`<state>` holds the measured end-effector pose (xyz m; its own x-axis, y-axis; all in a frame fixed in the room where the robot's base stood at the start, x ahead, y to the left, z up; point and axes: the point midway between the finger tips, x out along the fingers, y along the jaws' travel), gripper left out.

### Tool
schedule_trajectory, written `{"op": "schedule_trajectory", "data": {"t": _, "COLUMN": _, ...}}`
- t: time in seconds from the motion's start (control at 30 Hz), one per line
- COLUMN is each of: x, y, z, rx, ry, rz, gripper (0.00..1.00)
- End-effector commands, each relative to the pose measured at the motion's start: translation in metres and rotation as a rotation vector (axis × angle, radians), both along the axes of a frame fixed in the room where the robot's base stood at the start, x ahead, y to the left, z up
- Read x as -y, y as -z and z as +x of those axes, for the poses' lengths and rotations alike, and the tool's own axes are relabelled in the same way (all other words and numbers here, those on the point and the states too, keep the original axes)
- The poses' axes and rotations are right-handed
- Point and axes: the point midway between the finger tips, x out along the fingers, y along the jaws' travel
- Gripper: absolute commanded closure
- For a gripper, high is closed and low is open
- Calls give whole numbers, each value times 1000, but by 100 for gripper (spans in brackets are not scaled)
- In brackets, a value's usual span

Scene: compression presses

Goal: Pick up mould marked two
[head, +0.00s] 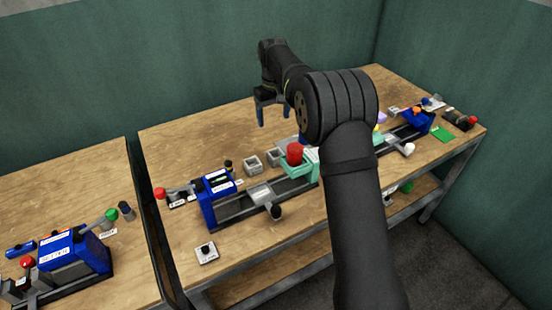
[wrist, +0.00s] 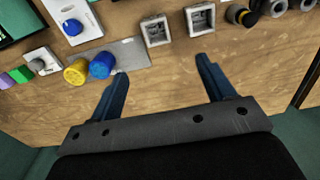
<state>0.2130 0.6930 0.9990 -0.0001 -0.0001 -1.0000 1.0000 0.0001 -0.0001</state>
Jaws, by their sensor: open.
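Two grey square moulds with hollow centres stand on the wooden table. In the wrist view one mould (wrist: 155,30) is at the top middle and the other mould (wrist: 200,18) is just right of it. The head view shows a front mould (head: 252,163) and another mould (head: 273,156) beside the press. I cannot read their marks, so I cannot tell which is two. My gripper (wrist: 162,72) is open and empty, its blue fingers apart over bare wood, with both moulds beyond the fingertips. In the head view my gripper (head: 273,112) hangs above the table's back part.
A blue press (head: 217,199) and a red cylinder (head: 294,153) on a teal block stand near the moulds. Bare wood lies under the fingers. My arm hides the table's middle.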

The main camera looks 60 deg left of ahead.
Motion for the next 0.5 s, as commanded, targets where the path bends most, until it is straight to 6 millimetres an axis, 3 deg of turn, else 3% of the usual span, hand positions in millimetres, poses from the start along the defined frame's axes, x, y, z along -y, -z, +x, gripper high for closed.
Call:
{"op": "schedule_trajectory", "data": {"t": 0.23, "x": -5, "y": 24, "z": 7, "rx": -1, "ry": 0, "rz": -3, "gripper": 25}}
{"op": "schedule_trajectory", "data": {"t": 0.5, "x": -4, "y": 83, "z": 7, "rx": -1, "ry": 0, "rz": -3, "gripper": 25}}
